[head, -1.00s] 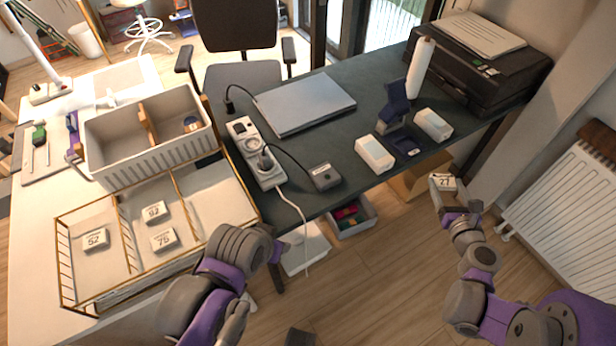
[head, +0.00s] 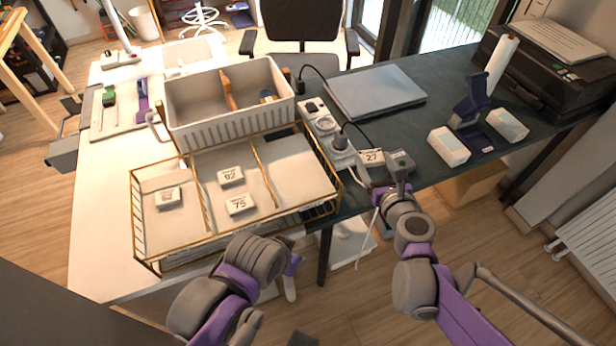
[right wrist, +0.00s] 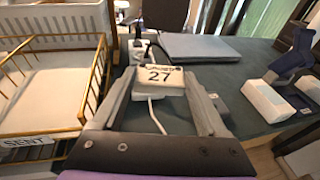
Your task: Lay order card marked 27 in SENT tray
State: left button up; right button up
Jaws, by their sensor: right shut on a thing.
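The white order card marked 27 (head: 371,157) is in my right gripper (head: 376,172), by the front edge of the dark desk. In the right wrist view the card (right wrist: 159,78) is upright between the two grey fingers, its number facing the camera. The gold wire tray has three compartments. The SENT label (right wrist: 27,142) is on the front of its right compartment (head: 300,171), which is empty. My right gripper is to the right of it, outside the tray. My left gripper (head: 291,272) is low in front of the tray; its jaws are unclear.
Cards marked 92 (head: 230,176) and 75 (head: 239,204) lie in the middle compartment, another card (head: 167,197) in the left one. A grey bin (head: 230,128) stands behind the tray. A power strip (head: 330,135) with cables and a small dark box (head: 401,162) are near the card.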

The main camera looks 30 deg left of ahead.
aim_at(300, 186)
jog(key=s+a+r+n+g+y+b, duration=0.1)
jog(key=s+a+r+b, duration=0.1)
jog(key=s+a, duration=0.35)
jog(key=s+a+r+n+g+y+b, duration=0.1)
jog(key=s+a+r, duration=0.15)
jog(key=a, duration=0.65)
jog(key=shift+n+g, duration=0.3)
jog(key=f+b, duration=0.1)
jog(key=f, duration=0.5)
jog(key=s+f+b, duration=0.1)
jog(key=f, duration=0.3)
jog(key=shift+a+b, duration=0.3)
jog(key=shift+a, duration=0.1)
jog(key=shift+y, duration=0.3)
